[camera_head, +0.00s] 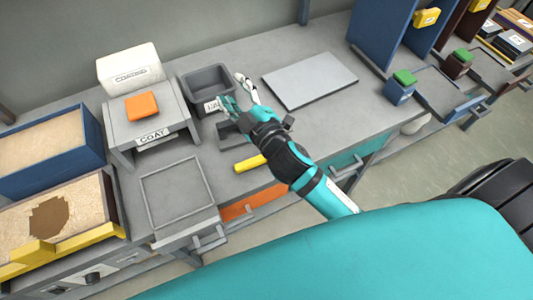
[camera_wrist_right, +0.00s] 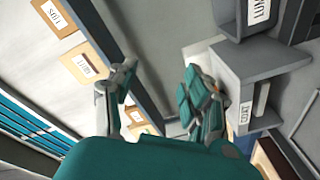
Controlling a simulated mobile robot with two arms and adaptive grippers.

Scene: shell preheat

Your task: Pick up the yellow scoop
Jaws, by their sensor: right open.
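A yellow cylindrical piece (camera_head: 250,163), apparently the handle of the yellow scoop, lies on the grey bench in the head view. Its right end is close to or behind my right forearm, and the rest of the scoop cannot be made out. My right gripper (camera_head: 236,92) is open and empty, beyond the yellow piece, beside the grey bin. In the right wrist view the fingers of my right gripper (camera_wrist_right: 155,82) are spread apart with nothing between them. The yellow piece does not show there. My left gripper is not in view.
A grey bin (camera_head: 207,90) stands by the gripper. To its left is a COAT stand (camera_head: 120,130) with an orange block (camera_head: 142,106). A flat grey plate (camera_head: 310,79) lies to the right. An empty square tray (camera_head: 178,194) and sand-filled boxes (camera_head: 45,145) are at left.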

